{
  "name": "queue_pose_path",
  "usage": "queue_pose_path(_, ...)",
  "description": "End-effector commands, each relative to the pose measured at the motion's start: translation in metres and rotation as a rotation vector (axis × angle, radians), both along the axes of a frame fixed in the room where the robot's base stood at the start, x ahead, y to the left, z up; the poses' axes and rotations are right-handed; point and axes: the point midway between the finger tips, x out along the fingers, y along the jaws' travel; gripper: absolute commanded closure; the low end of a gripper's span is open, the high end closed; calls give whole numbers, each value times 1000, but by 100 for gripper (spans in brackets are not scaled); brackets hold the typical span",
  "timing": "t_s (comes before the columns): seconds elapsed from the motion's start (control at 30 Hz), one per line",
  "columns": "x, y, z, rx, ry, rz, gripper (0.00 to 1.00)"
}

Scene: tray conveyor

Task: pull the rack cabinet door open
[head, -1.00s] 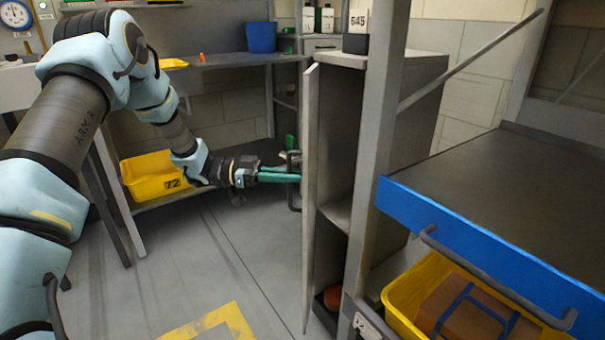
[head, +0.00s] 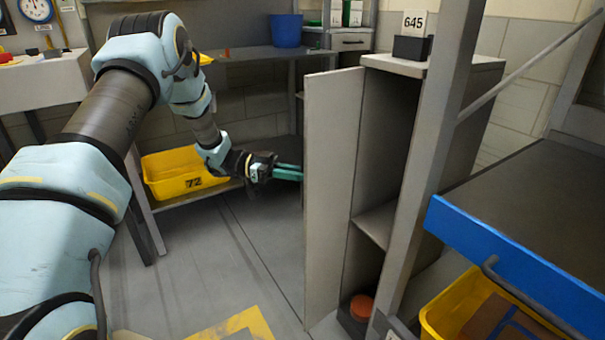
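The rack cabinet (head: 437,66) stands right of centre, with a grey upright post in front of its right part. Its door (head: 331,190) is swung well out from the cabinet, so the dark interior and a shelf show. My gripper (head: 290,172) is at the far side of the door's left edge, at about mid height. Its green fingers run behind the door, and their tips and the door handle are hidden. I cannot tell whether the fingers hold the handle.
A blue-edged worktop (head: 500,262) is at the right, above a yellow bin (head: 447,312). Another yellow bin (head: 180,176) marked 72 sits on a low shelf behind my arm. An orange round object (head: 362,306) lies at the cabinet bottom. The floor before the door is clear.

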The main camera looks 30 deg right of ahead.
Motion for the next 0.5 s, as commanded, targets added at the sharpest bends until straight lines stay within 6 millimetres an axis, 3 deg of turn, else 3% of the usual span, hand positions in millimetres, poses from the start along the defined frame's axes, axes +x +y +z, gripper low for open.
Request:
queue_pose_path(0.47, -1, -3, 2, -4, 0, -1, 100)
queue_pose_path(0.5, -1, -3, 2, -4, 0, -1, 82)
